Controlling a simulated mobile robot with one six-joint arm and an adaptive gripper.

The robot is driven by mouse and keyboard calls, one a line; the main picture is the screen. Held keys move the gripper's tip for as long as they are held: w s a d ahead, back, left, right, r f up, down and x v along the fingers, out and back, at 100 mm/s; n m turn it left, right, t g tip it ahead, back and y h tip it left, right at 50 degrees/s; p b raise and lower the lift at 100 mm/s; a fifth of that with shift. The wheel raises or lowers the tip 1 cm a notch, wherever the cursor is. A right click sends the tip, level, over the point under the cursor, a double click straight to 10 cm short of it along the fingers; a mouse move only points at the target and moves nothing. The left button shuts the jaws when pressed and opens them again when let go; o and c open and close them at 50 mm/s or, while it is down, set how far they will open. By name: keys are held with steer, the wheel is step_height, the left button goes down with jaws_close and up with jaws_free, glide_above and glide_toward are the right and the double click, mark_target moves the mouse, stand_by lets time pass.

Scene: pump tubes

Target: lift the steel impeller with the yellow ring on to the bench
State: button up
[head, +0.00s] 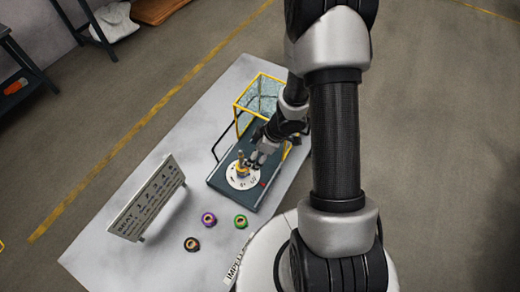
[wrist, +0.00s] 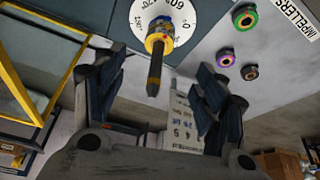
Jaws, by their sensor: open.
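A yellow-ringed part with a dark upright post (wrist: 156,52) stands at the middle of a white numbered disc (wrist: 190,12). In the head view the yellow part (head: 240,168) shows on the disc (head: 233,182), close to the left of my gripper (head: 258,158). I cannot tell whether this part is the steel impeller. My gripper (wrist: 160,80) is open and empty, and the post shows between its spread fingers in the wrist view. Three ring-shaped impellers lie on the bench: purple (head: 208,219), green (head: 240,221) and dark with an orange-brown centre (head: 192,244).
The disc sits on a dark platform (head: 218,182) with a yellow-framed clear cage (head: 258,98) behind. A printed sign (head: 147,198) stands at the left of the grey bench (head: 110,258). An IMPELLERS label (wrist: 297,17) lies near the rings.

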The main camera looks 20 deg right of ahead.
steer(key=b+x, duration=0.6)
steer(key=x, duration=0.6)
steer(key=shift+d, duration=0.1)
steer(key=shift+c, duration=0.2)
steer(key=c, duration=1.4)
steer(key=shift+o, duration=0.2)
steer(key=shift+r+p, duration=0.75)
steer(key=shift+p, duration=0.05)
steer(key=shift+r+p, duration=7.5)
steer(key=shift+p, duration=0.7)
